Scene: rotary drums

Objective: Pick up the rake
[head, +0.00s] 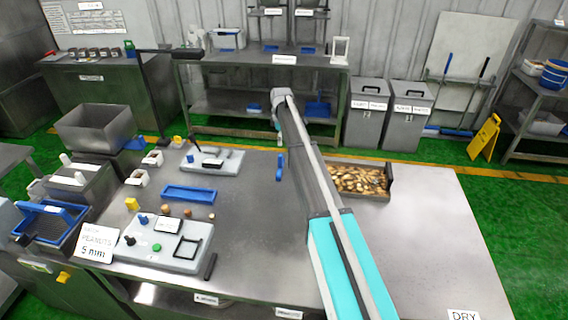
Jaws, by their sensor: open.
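My arm reaches away across the steel table (440,240), and my gripper (277,122) is at its far end, beyond the table's back edge. It is open, small in the view and partly hidden by the wrist. No rake can be made out for certain. A short blue upright piece (280,167) stands beside my arm, and I cannot tell whether it belongs to a rake. Long blue-handled tools (445,92) lean on the back wall, far from my gripper. A tray of brown nuts (389,183) sits to the right of my arm, partly hidden by it.
A blue tray (188,194), a grey device (212,160) and a control box (150,247) occupy the table's left half. A tall black post (152,95) stands at back left. Two grey bins (406,115) and a yellow floor sign (484,138) stand behind. The table's right front is clear.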

